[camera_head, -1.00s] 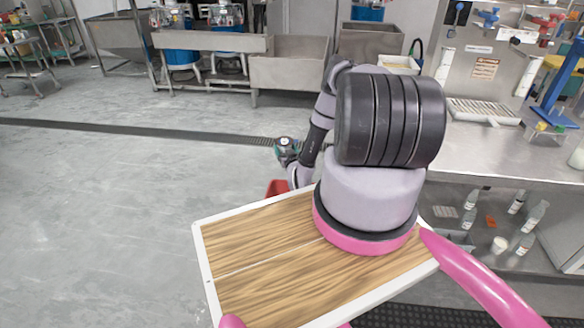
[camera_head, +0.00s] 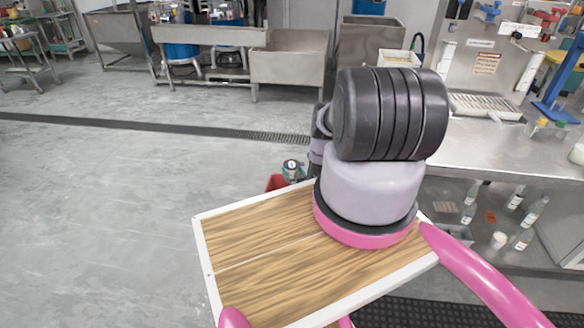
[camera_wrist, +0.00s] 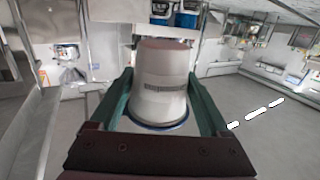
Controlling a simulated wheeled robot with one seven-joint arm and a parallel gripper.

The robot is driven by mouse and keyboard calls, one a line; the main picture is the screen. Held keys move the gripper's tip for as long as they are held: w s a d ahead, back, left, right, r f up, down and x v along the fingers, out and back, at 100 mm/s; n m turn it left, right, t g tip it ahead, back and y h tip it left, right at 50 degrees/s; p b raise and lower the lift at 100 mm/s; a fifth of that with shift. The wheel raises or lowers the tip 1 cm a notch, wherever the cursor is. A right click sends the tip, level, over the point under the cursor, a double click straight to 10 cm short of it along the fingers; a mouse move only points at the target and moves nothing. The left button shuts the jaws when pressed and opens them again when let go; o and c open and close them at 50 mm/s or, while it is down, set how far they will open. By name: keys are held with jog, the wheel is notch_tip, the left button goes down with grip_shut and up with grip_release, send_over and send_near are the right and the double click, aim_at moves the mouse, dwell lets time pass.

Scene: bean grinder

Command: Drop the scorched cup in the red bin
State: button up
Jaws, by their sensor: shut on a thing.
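My gripper (camera_wrist: 160,76) is shut on the scorched cup (camera_wrist: 161,60), with a green finger on each side of it in the wrist view. The cup is pale grey-white with a brownish tint at its far end, a dark printed band and a blue rim at the near end. In the head view my gripper (camera_head: 292,168) is small, just beyond the wooden board and close above the red bin (camera_head: 276,182). Only a small part of the bin shows; the board and my arm hide the rest. The bin is not clear in the wrist view.
A metal counter (camera_head: 490,150) with shelves of several bottles (camera_head: 526,239) stands at the right. Steel sinks (camera_head: 288,75) line the back. The grey floor (camera_head: 110,210) at the left is open.

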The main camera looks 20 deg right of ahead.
jog(key=shift+f, duration=0.2)
jog(key=o, duration=1.4)
